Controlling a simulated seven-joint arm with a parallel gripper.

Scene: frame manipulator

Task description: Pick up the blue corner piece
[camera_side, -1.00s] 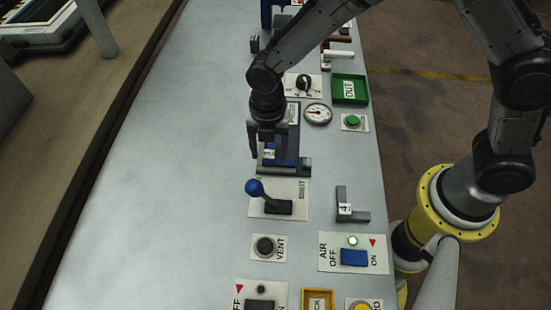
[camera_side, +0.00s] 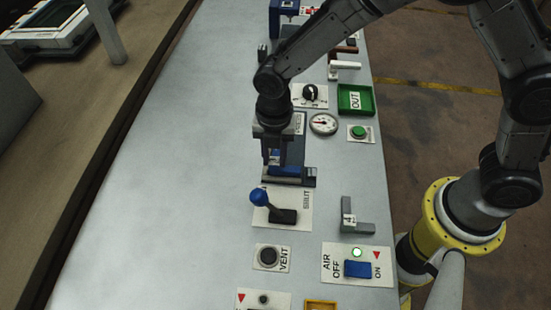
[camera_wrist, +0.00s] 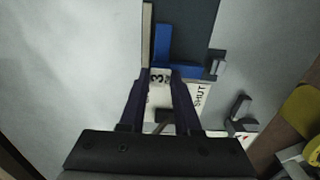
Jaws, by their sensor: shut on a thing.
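The blue corner piece (camera_wrist: 163,45) is an L shape with a white tag marked 3, lying at the dark plate of a fixture (camera_wrist: 187,20). In the side view the blue piece (camera_side: 288,170) is partly hidden by my gripper (camera_side: 275,160). In the wrist view the two fingertips of my gripper (camera_wrist: 161,75) are on either side of the tagged part, shut on it. The piece looks still down at the fixture; I cannot tell whether there is any gap beneath it.
A blue-knobbed lever (camera_side: 259,197) stands just in front of the fixture. A grey corner piece marked 4 (camera_side: 357,227) lies at the front right. A gauge (camera_side: 323,124) and green OUT tray (camera_side: 356,100) are behind right. The bench left is clear.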

